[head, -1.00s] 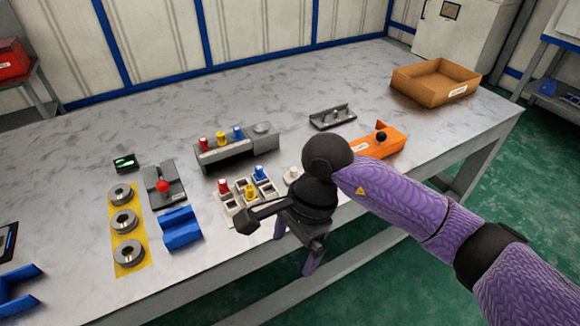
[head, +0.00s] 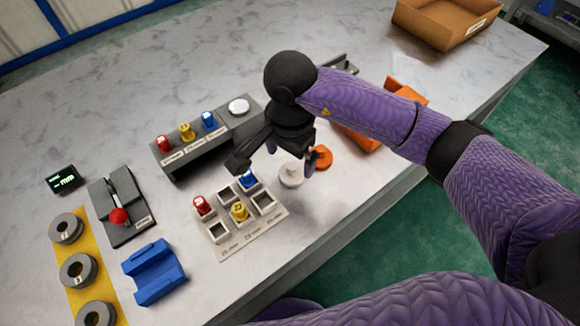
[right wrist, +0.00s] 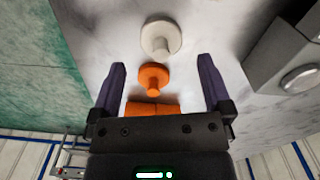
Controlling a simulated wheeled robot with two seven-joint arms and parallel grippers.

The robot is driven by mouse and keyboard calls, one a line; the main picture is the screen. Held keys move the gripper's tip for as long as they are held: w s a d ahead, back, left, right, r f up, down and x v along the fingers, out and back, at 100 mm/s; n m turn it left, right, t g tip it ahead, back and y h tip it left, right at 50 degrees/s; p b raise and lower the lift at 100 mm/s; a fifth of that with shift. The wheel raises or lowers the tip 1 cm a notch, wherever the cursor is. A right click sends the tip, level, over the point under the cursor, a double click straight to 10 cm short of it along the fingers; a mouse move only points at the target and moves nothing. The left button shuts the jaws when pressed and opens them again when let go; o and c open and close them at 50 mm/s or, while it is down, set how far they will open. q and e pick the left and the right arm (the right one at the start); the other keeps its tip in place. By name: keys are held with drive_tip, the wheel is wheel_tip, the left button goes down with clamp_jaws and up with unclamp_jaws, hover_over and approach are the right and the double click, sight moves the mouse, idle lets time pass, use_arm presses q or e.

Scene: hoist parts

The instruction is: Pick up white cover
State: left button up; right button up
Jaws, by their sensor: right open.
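The white cover (head: 291,175), a round disc with a small raised knob, sits on the grey table near its front edge. In the right wrist view the cover (right wrist: 160,37) lies ahead of the fingertips, with nothing between the jaws touching it. My right gripper (head: 290,153) is open and empty, pointing down just above and behind the cover. It also shows in the right wrist view (right wrist: 161,66), with its two purple fingers spread wide. My left gripper is not in view.
An orange knobbed cover (head: 321,156) stands close beside the white one. An orange block (head: 359,139) is partly hidden by my arm. A pale tray (head: 228,235) with red, yellow and blue plugs lies left. A grey block (head: 175,152) stands behind it. A cardboard bin (head: 440,30) is far right.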

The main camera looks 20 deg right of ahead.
sight(292, 166)
drive_tip(key=f, duration=0.3)
drive_tip(key=f+b, duration=0.1)
drive_tip(key=f, duration=0.1)
drive_tip(key=shift+w+d, duration=0.15)
drive_tip(key=shift+d, duration=0.1)
drive_tip(key=shift+r, duration=0.1)
drive_tip(key=c, duration=1.1)
